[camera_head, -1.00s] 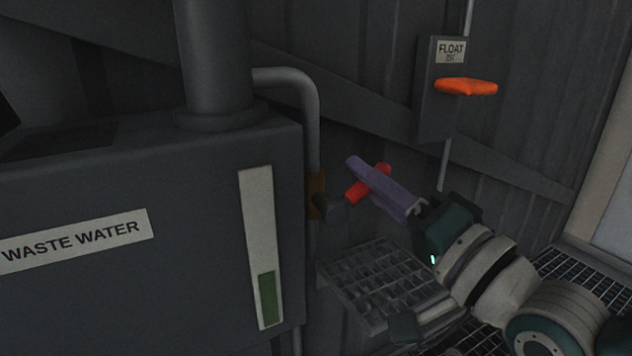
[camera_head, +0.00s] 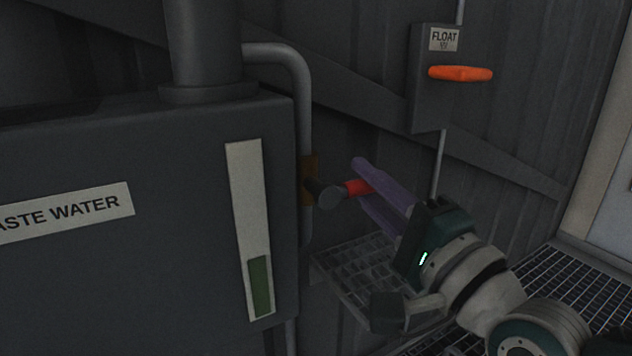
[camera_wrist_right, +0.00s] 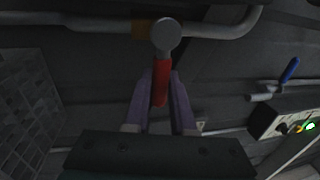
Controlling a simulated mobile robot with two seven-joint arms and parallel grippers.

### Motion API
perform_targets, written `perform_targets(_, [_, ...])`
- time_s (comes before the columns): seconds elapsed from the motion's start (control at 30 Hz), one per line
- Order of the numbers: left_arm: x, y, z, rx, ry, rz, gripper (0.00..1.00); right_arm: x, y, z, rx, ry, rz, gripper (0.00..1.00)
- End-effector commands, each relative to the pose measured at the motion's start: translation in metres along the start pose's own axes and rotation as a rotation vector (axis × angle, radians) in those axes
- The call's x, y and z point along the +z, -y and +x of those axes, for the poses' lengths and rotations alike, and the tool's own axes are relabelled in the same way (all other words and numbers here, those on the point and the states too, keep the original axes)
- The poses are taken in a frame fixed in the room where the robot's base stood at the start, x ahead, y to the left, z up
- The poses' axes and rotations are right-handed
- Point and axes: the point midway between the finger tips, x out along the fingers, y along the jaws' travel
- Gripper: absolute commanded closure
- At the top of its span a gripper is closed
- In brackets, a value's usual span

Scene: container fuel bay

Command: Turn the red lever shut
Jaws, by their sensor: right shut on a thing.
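The red lever (camera_head: 357,187) sticks out to the right from a dark round valve hub (camera_head: 330,195) beside the brass-coloured fitting (camera_head: 311,180) on the grey pipe. My right gripper (camera_head: 362,180) is shut on the lever, with one purple finger above it and one below. In the right wrist view the red lever (camera_wrist_right: 161,82) lies between the two purple fingers (camera_wrist_right: 161,88), below the grey hub (camera_wrist_right: 167,35). The lever's far end is partly hidden by the fingers in the head view. My left gripper is in neither view.
The waste water tank (camera_head: 180,260) with its level gauge (camera_head: 250,230) stands at the left, close to the valve. A float switch box (camera_head: 428,100) with an orange handle (camera_head: 460,73) is on the wall above right. A grated shelf (camera_head: 345,275) lies below the gripper.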

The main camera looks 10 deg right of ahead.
Motion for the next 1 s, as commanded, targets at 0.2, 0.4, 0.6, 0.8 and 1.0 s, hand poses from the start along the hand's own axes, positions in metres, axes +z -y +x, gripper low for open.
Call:
perform_targets(0.2, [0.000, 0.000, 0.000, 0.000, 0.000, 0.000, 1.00, 0.000, -0.003, -0.001, 0.008, 0.000, 0.007, 1.00])
perform_targets(0.4, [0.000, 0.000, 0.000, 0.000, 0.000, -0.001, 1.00, 0.000, -0.003, -0.001, 0.008, 0.000, 0.007, 0.71])
perform_targets(0.6, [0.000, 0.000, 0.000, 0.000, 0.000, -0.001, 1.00, 0.000, -0.002, -0.001, 0.005, 0.000, 0.006, 0.64])
perform_targets(0.8, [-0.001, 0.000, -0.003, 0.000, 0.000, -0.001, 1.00, 0.000, 0.000, -0.006, 0.005, -0.001, 0.005, 0.64])
perform_targets(1.0, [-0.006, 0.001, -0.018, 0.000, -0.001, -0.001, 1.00, 0.000, 0.001, -0.042, 0.009, 0.000, 0.006, 0.64])
